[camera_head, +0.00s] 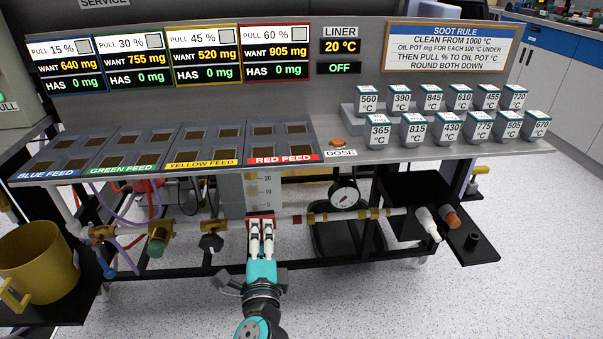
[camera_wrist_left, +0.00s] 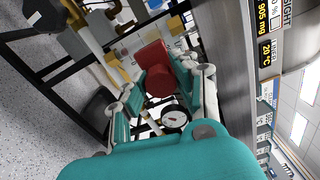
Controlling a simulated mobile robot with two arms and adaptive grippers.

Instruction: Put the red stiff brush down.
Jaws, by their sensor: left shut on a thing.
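My left gripper (camera_head: 262,236) is in front of the pipe, below the red feed. It is shut on a red thing, which I take to be the red stiff brush (camera_head: 261,217); mostly its top edge shows above the fingers. In the left wrist view the red brush (camera_wrist_left: 154,62) is a red block with a rounder red end between the fingers of my left gripper (camera_wrist_left: 158,90). The rest of it is hidden. My right gripper is not in view.
A black shelf (camera_head: 487,252) at the right carries a white-handled thing (camera_head: 427,222), an orange-ended thing (camera_head: 452,219) and a short black cylinder (camera_head: 472,241). A brass-coloured mug (camera_head: 40,262) stands at the left.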

